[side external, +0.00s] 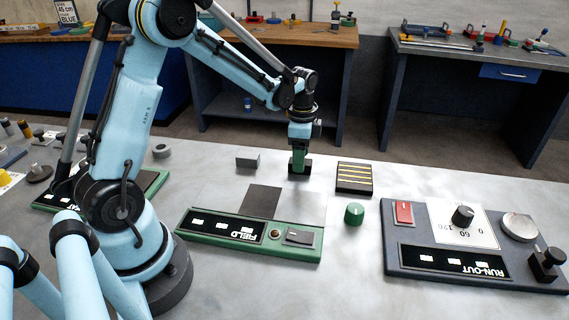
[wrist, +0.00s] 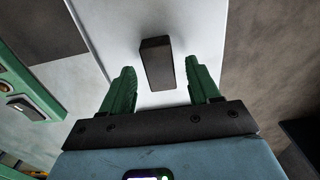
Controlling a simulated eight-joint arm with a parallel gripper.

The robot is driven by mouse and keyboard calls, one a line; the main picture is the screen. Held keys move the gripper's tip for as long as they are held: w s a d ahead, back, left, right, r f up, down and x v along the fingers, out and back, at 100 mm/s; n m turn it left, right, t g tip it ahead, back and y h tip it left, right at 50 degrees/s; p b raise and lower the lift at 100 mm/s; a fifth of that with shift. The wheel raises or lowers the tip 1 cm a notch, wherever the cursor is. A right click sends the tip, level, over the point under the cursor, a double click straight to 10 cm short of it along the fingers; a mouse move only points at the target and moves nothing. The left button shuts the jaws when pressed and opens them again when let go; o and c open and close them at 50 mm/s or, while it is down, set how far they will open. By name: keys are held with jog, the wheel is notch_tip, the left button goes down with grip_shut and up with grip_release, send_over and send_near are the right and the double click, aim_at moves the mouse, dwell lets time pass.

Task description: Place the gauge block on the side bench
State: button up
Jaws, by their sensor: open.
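In the wrist view the block (wrist: 157,62) appears ahead of the fingertips, within the gap's width. Two benches stand behind: a wood-topped one (side external: 330,38) and a dark grey one (side external: 405,40). I cannot tell which is the side bench.
The green FIELD panel (side external: 205,235) is nearer the camera. A striped dark pad (side external: 354,190) and green knob (side external: 354,214) are right of my gripper. The RUN-OUT panel (side external: 545,285) fills the right. Tools occupy parts of both rear benches. A floor gap separates them from the worktop.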

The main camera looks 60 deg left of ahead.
notch_tip(320, 180, up, 10)
jog(key=s+d+r+n+t, duration=0.1)
jog(key=s+d+n+t, duration=0.6)
jog(key=s, duration=0.5)
jog(key=shift+s+d+r+n, duration=0.3)
jog(key=shift+d+n, duration=0.7)
jog(key=shift+d, duration=0.65)
